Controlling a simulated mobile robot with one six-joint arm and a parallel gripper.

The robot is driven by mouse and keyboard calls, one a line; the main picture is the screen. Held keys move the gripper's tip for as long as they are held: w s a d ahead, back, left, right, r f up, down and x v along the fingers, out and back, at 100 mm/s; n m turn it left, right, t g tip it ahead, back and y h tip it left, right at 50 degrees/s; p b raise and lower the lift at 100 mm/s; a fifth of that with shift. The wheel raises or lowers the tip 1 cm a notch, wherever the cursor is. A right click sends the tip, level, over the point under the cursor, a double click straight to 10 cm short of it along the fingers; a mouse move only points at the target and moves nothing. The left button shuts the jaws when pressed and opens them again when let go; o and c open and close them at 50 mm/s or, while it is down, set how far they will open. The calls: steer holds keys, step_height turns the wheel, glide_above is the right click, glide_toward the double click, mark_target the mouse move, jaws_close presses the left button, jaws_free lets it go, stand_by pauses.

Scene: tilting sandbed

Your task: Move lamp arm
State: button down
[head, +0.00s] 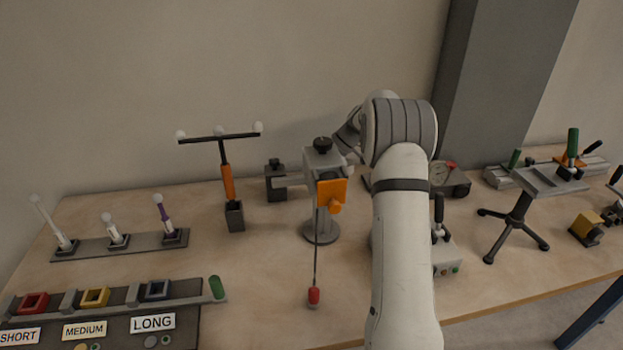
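No thing is clearly marked as a lamp. A grey stand (322,233) on a round base stands mid-table, with a grey head (322,160) and a black knob (322,144) on top. A grey horizontal arm (290,181) reaches left from the head towards a dark block. An orange plate (331,193) is on its front, and a thin rod hangs down to a red bob (314,296). My white arm rises in front at right and bends over behind the stand's head. The end of my gripper is largely hidden there; its fingers cannot be made out, nor whether they touch the stand.
A T-shaped bar with white balls (219,138) on an orange post stands left. Farther left are a rack with several pegs (120,243) and labelled sockets (95,297). At right are a gauge (440,175), a tripod stand (515,222) and a yellow block (587,227).

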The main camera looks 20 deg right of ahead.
steer(key=shift+d+r, duration=0.1)
steer(key=c, duration=1.4)
jaws_free()
steer(key=shift+o, duration=0.2)
steer(key=v, duration=0.7)
steer(key=shift+d+r, duration=0.2)
steer(key=shift+d, duration=0.05)
